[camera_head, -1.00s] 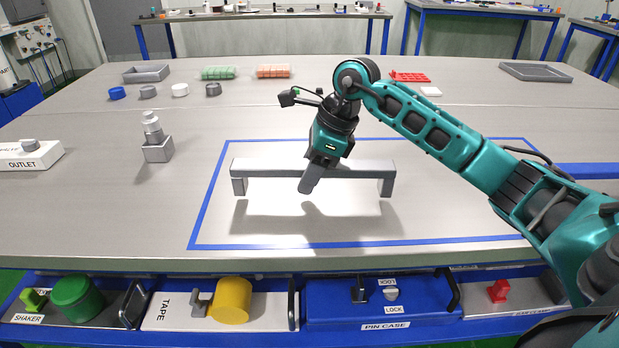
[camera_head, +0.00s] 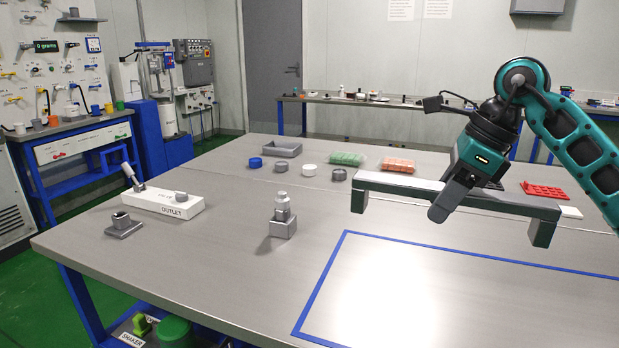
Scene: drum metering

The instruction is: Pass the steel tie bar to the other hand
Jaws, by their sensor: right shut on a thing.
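The steel tie bar (camera_head: 400,184) is a long grey bar with a short leg at each end. It hangs level above the table (camera_head: 230,255), at the right of the view. My right gripper (camera_head: 447,203) is shut on the bar near its middle and hides part of it. The blue-taped rectangle (camera_head: 330,273) on the table lies below and in front of the bar. My left gripper is not in view.
A small metal stack (camera_head: 283,228) stands left of the taped area. A white outlet block (camera_head: 163,201) and a grey socket (camera_head: 123,225) lie further left. The front left tabletop is clear.

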